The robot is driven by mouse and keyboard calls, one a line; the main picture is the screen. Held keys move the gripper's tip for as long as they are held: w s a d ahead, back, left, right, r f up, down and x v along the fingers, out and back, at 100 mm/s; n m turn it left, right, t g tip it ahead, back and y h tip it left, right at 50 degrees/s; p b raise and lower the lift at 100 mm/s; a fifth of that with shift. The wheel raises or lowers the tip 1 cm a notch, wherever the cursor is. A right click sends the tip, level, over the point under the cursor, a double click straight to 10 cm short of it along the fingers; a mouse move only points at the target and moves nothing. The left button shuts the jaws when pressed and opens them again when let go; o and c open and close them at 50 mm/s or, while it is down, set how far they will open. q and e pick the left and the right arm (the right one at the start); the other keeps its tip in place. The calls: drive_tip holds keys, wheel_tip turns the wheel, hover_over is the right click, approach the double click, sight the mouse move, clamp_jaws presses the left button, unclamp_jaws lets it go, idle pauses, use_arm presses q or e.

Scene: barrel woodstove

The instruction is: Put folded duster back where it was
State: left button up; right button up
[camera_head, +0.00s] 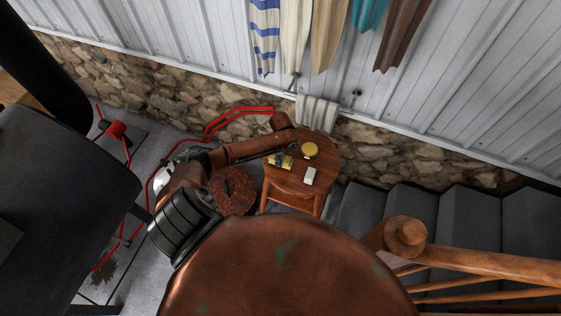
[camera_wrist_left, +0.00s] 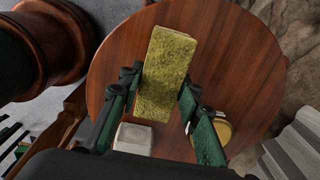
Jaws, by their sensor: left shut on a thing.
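The folded duster (camera_wrist_left: 166,75) is a yellow-green fuzzy block over the round wooden stool table (camera_wrist_left: 240,60). It shows in the head view as a small yellow patch (camera_head: 287,163) at the table's left side. My left gripper (camera_wrist_left: 160,92) is shut on the duster, with a finger on each long side. In the head view my left gripper (camera_head: 281,159) is small and partly merges with the duster. I cannot tell whether the duster touches the tabletop. My right gripper is in neither view.
On the table are a yellow round tin (camera_head: 310,150) and a white block (camera_head: 310,175). Dark steps (camera_head: 440,212) and a wooden railing (camera_head: 480,262) lie right. A black stove (camera_head: 50,190) stands left.

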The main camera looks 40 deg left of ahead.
use_arm(q)
wheel_tip(320, 180, down, 3)
drive_tip(key=shift+w+a+f, duration=0.15)
drive_tip(key=shift+f, duration=0.05)
drive_tip(key=o, duration=1.1)
wheel_tip(320, 180, up, 12)
drive_tip(key=shift+r, duration=0.1)
